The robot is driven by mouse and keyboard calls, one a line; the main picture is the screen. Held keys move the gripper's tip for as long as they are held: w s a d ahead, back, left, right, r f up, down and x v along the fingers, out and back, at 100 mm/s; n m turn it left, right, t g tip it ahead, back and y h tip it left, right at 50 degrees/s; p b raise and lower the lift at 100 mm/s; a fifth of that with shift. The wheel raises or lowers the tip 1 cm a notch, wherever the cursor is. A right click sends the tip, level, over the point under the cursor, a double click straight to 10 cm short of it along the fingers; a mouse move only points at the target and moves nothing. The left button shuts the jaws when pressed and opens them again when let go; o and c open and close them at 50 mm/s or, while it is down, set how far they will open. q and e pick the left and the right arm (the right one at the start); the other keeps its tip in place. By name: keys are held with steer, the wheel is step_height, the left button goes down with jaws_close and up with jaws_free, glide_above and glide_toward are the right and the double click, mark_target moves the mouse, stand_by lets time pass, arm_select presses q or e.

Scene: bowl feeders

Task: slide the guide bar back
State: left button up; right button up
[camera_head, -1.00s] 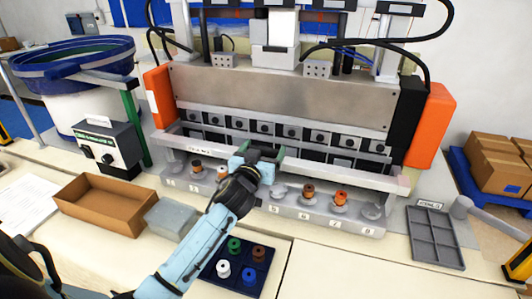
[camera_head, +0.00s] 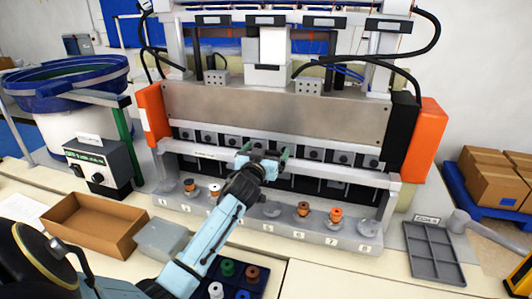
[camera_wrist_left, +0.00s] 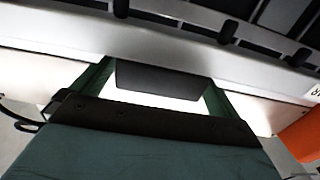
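The guide bar (camera_head: 335,172) is a long light-grey rail across the front of the machine, above the row of numbered seats. It also shows in the left wrist view (camera_wrist_left: 40,44) as a pale beam. My left gripper (camera_head: 263,155) is at the middle of the bar. In the left wrist view its green fingers (camera_wrist_left: 160,85) stand wide apart, one at each side of a dark grey handle block (camera_wrist_left: 160,82) on the bar, and appear to touch its sides. The handle is largely hidden in the head view. My right gripper is not in view.
Spools sit on some seats of the numbered base (camera_head: 285,228). A cardboard tray (camera_head: 95,222) and a clear box (camera_head: 160,238) lie front left, a dark spool tray (camera_head: 262,283) lies below my arm, and a grey compartment tray (camera_head: 432,250) lies at right.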

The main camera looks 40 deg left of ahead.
arm_select(q)
steer(key=b+v, duration=0.1)
steer(key=v, duration=1.2)
steer(key=shift+s, duration=0.2)
steer(key=shift+f, duration=0.1)
